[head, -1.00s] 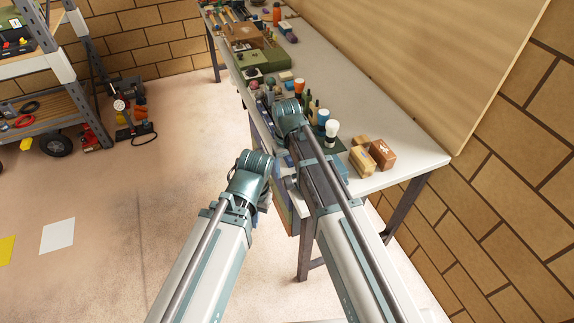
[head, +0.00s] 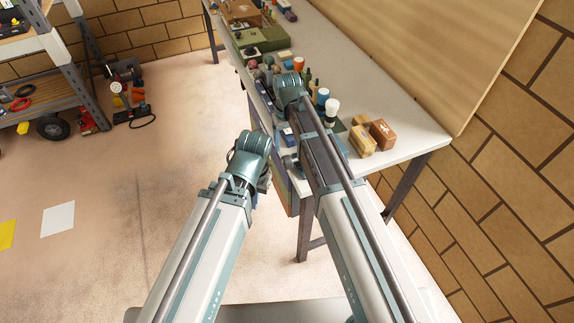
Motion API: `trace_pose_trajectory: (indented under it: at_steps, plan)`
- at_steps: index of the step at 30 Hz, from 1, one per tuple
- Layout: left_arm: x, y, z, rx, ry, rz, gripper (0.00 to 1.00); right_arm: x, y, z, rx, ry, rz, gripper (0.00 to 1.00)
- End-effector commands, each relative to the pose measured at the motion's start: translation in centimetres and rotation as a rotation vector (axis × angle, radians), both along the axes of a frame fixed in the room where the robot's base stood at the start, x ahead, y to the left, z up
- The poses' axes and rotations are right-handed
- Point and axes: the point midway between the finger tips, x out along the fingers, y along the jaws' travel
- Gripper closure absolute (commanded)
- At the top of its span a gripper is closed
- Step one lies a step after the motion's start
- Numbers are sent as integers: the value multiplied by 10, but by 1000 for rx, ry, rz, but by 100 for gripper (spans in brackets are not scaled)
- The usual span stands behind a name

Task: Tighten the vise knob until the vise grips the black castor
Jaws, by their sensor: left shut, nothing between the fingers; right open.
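I cannot make out the vise, its knob or the black castor; the crowded table edge behind my arms is partly hidden. My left gripper (head: 264,181) is the lower one, beside the table's left edge, mostly covered by its own arm; it is shut with nothing in it. My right gripper (head: 285,137) is at the table's near left edge, largely hidden behind my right arm; it is open. I cannot see either gripper touching anything.
The long white table (head: 401,137) runs away along the wall. A brown box (head: 382,133) and a tan block (head: 362,141) stand near its front end, next to a white-topped bottle (head: 332,107). A wheeled shelf (head: 72,75) is at left.

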Motion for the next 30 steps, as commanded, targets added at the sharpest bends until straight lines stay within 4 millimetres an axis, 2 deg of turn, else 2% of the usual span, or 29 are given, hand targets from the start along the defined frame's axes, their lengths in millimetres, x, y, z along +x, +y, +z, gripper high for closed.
trace_pose_trajectory:
  at_steps: [1,16,21,30]
  plan:
    - [0,0,-15,0,0,-1,100,0,0,-15,0,0,0,31]
    - [0,0,-85,0,0,1,100,0,0,-85,0,0,0,31]
    - [0,0,-96,0,0,1,100,0,0,-96,0,0,0,31]
    - [0,0,-96,0,0,1,100,0,0,-96,0,0,0,31]
